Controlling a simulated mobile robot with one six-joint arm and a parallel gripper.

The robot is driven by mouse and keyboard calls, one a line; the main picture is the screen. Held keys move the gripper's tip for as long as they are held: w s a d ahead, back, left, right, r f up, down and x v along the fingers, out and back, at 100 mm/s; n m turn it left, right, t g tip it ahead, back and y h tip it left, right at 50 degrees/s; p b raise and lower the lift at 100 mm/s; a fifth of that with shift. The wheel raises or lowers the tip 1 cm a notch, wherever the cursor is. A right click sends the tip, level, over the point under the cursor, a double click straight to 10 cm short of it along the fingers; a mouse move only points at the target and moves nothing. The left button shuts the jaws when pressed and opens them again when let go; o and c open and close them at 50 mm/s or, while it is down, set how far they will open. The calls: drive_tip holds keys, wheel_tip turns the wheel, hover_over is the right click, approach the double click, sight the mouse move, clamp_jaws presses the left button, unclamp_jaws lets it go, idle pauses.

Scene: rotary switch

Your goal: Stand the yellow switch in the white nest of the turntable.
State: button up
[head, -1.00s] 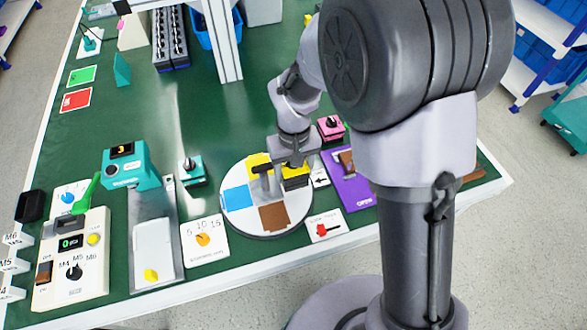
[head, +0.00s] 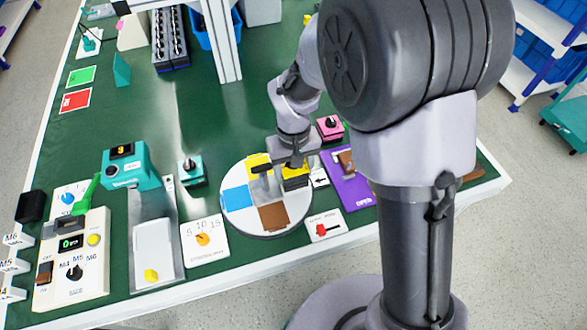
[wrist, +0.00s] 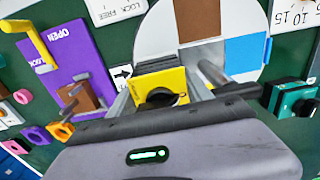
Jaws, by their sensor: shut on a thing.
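The yellow switch (wrist: 170,82) has a yellow face with a round black knob and a dark ridged body. My gripper (wrist: 160,97) is shut on it in the wrist view. In the head view my gripper (head: 289,164) and the yellow switch (head: 296,181) are over the right side of the turntable (head: 240,221). The turntable is a white disc with blue (head: 237,197), brown (head: 273,216) and yellow (head: 257,160) patches. The white nest cannot be made out; the switch and gripper cover that side. Whether the switch touches the disc cannot be told.
A purple panel (head: 346,186) and a pink switch (head: 330,128) stand to the right. A teal switch (head: 191,171) stands to the left.

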drive_tip(key=shift+f+b, duration=0.35)
drive_tip(key=shift+f, duration=0.25)
drive_tip(key=o, duration=1.3)
drive_tip(key=shift+d, duration=0.1)
drive_tip(key=shift+o, duration=0.2)
